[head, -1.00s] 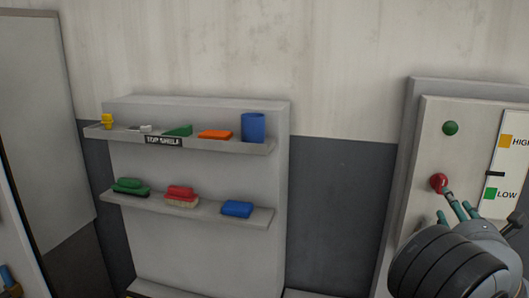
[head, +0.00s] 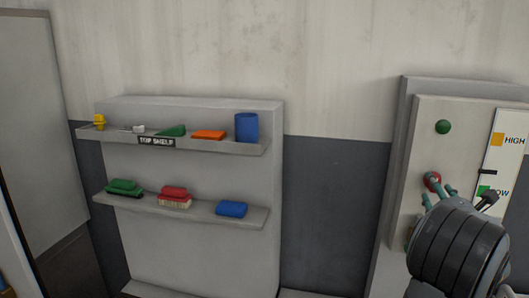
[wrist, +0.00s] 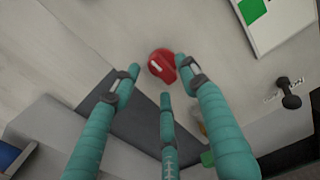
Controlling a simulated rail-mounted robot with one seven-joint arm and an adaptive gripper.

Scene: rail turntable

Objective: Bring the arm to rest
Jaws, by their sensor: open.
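My gripper (head: 438,194) is at the right in the head view, in front of the control panel (head: 404,205). Its teal fingers are spread and empty in the wrist view (wrist: 160,85). A red knob (head: 431,181) on the panel lies just beyond the fingertips. It also shows in the wrist view (wrist: 162,66), with a pale mark on its face, between and past the fingers. I cannot tell whether any finger touches it. My arm covers the lower part of the panel.
A green button (head: 443,127) sits above the red knob. A HIGH/LOW gauge (head: 507,160) and a dark lever (head: 488,199) are to the right. A shelf unit (head: 190,245) with brushes, blocks and a blue cup (head: 246,127) stands at the left. The wall between is clear.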

